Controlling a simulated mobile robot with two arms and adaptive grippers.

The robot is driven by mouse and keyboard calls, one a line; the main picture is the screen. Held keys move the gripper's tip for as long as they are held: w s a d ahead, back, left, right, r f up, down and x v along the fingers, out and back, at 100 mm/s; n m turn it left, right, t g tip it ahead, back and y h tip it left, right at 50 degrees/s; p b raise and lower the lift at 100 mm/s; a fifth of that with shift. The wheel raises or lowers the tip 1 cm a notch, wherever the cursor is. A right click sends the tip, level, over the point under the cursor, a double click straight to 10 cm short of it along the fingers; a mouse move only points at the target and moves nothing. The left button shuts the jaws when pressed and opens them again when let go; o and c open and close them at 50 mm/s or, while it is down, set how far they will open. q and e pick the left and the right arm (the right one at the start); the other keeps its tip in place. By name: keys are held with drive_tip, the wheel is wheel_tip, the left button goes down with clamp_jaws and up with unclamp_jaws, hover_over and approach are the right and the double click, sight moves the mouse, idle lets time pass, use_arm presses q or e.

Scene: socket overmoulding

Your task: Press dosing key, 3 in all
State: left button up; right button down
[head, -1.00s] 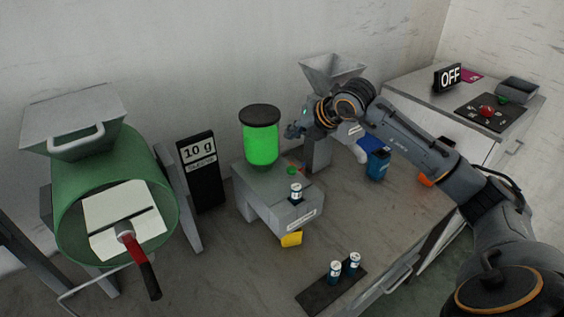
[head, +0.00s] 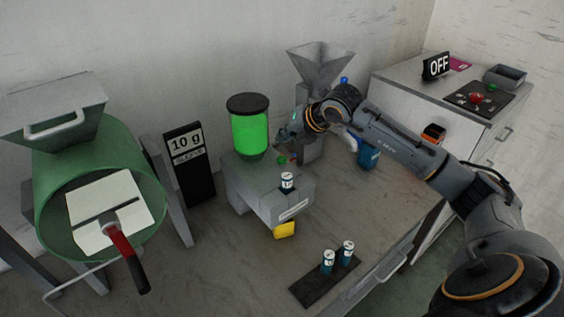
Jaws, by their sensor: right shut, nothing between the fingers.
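The dosing unit is a grey box (head: 247,182) with a green-filled container (head: 249,134) under a dark lid. The green dosing key (head: 281,160) sits on its top, behind a small labelled cup (head: 287,181). My right gripper (head: 281,147) is shut and empty, with its tips just above the key. A small gap seems to show, but I cannot tell for sure whether they touch. A dark display (head: 187,152) left of the unit reads "10 g". My left gripper is not in view.
A green drum (head: 60,160) with a red-handled tool stands at left. Two small cups (head: 328,261) stand on a dark mat at the front. A grey funnel machine (head: 319,62) and blue bin (head: 368,154) are behind my right arm. An "OFF" sign (head: 438,66) stands on the right cabinet.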

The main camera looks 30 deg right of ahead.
sight(284, 160)
wheel_tip(284, 160, down, 4)
drive_tip(key=b, duration=0.2)
drive_tip(key=shift+b, duration=0.35)
drive_tip(key=shift+r, duration=0.1)
idle(0.7)
drive_tip(key=shift+f+b, duration=0.4)
drive_tip(key=shift+b, duration=0.15)
drive_tip(key=shift+f+b, duration=0.65)
drive_tip(key=shift+b, duration=0.05)
idle(0.8)
idle(0.3)
drive_tip(key=shift+r+p, duration=0.5)
drive_tip(key=shift+r, duration=0.55)
